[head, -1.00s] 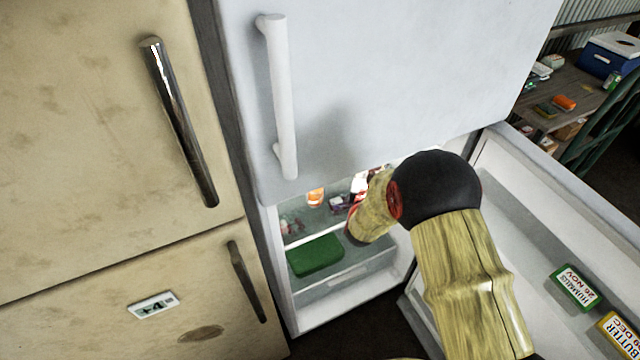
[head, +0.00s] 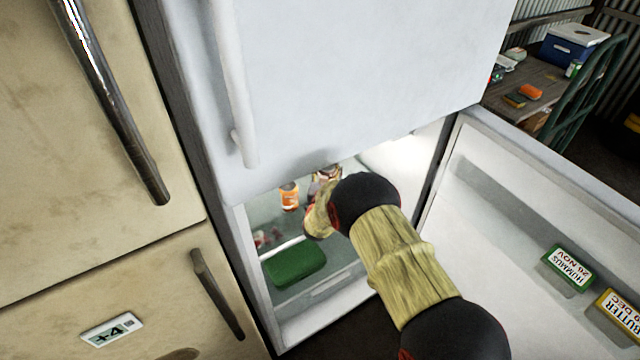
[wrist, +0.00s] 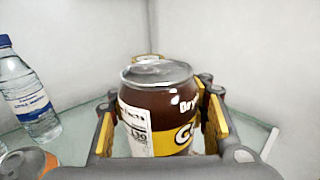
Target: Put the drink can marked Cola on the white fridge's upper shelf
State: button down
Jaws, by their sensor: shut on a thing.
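My gripper (wrist: 160,125) is inside the white fridge (head: 340,80), shut on a dark brown can (wrist: 158,90) with a yellow band. The can is upright between the fingers. Its lettering is only partly visible, so I cannot tell whether it reads Cola. A glass shelf (wrist: 88,122) is below it in the wrist view; I cannot tell whether the can touches it. In the head view my arm hides most of the gripper and can.
A water bottle (wrist: 28,95) stands left of the can, and an orange can (head: 289,197) is nearby. A green box (head: 295,264) lies lower in the fridge. The open door (head: 500,210) is at right, holding hummus (head: 568,267) and butter (head: 620,312) tubs.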

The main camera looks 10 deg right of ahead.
jog(key=a+f+b, duration=0.1)
jog(key=f, duration=0.1)
jog(key=a+f+b, duration=0.1)
jog(key=f, duration=0.1)
jog(key=f+b, duration=0.1)
jog(key=f, duration=0.1)
jog(key=shift+w+a+f, duration=0.2)
jog(key=shift+w+a, duration=0.2)
jog(key=shift+r, duration=0.15)
jog(key=c, duration=0.9)
grip_release()
jog(key=shift+f, duration=0.25)
jog(key=shift+r, duration=0.15)
